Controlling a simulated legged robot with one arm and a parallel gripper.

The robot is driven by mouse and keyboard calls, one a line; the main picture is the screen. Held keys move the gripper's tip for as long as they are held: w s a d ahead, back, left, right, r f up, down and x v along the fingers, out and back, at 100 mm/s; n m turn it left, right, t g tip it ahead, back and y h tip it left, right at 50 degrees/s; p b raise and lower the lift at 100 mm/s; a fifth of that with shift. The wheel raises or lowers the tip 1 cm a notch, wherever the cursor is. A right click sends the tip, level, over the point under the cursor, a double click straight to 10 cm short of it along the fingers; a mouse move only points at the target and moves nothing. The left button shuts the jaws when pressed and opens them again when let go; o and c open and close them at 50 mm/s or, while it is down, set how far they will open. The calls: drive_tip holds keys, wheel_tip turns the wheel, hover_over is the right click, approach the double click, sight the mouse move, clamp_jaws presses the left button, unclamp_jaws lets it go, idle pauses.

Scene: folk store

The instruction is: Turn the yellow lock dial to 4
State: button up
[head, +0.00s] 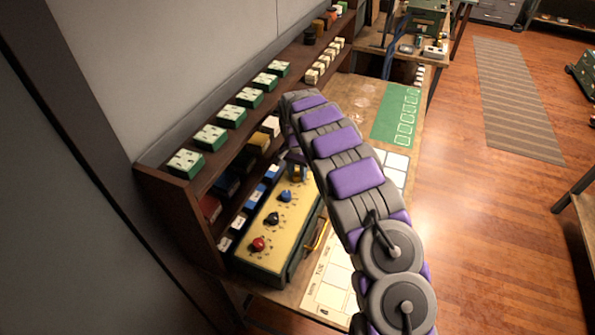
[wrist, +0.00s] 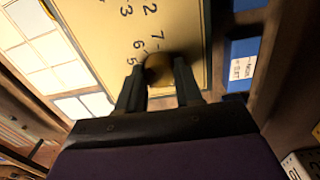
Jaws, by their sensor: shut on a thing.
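The lock box (head: 268,222) has a yellow top panel with a red dial (head: 258,244), a black dial (head: 272,218) and a blue dial (head: 285,196) in a row. In the wrist view the yellow dial (wrist: 158,68), dark and shaded, sits between the two fingers of my gripper (wrist: 159,72). The fingers are shut on it from both sides. Printed numbers 2, 3, 5, 6 and 7 show around it on the panel (wrist: 185,30). The dial's pointer and the 4 cannot be made out. In the head view my arm and gripper cover the panel's far end.
A wooden shelf (head: 205,200) along the wall holds green boxes (head: 210,137) on top and blue boxes (head: 240,222) below, close beside the lock box. A blue box (wrist: 243,65) also shows right of the panel in the wrist view. The wooden floor (head: 480,220) is open at right.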

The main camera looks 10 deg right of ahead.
drive_tip(key=shift+d, duration=0.1)
drive_tip(key=shift+c, duration=1.1)
drive_tip(key=shift+n, duration=0.3)
drive_tip(key=n+p, duration=0.2)
drive_tip(key=shift+r+n, duration=0.15)
drive_tip(key=shift+n, duration=0.25)
drive_tip(key=n+p, duration=0.2)
drive_tip(key=n, duration=0.1)
drive_tip(key=shift+a+n, duration=0.2)
drive_tip(key=shift+n, duration=0.1)
drive_tip(key=n+p, duration=0.2)
drive_tip(key=n, duration=0.2)
drive_tip(key=shift+n+t, duration=0.3)
drive_tip(key=shift+w+n+p, duration=0.1)
drive_tip(key=shift+n+p, duration=0.95)
drive_tip(key=shift+n, duration=1.15)
